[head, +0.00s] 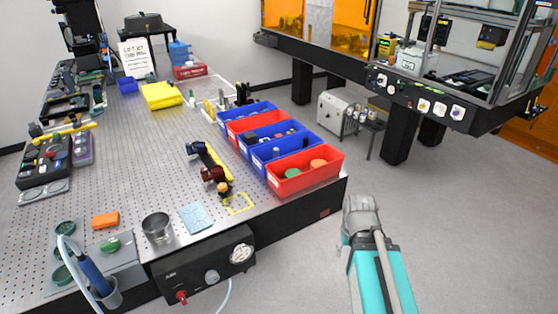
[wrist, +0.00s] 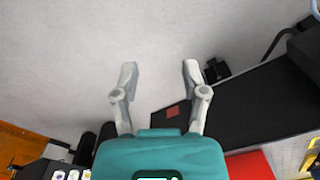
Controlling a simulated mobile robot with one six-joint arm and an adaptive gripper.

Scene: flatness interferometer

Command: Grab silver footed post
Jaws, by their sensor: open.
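My gripper (head: 362,212) is off the right side of the optical table, over the floor in the head view. In the wrist view its two grey fingers (wrist: 160,73) are spread apart, with only floor between them. I cannot pick out the silver footed post for certain. Small upright pieces (head: 221,98) stand on the table behind the bins, too small to tell apart. The wrist view shows no post.
Red and blue bins, including the front red bin (head: 305,169), line the right edge of the perforated table (head: 140,190). A metal cup (head: 157,228) stands near the front. A control box (head: 205,272) hangs at the front edge. Open floor (head: 300,240) lies right of the table.

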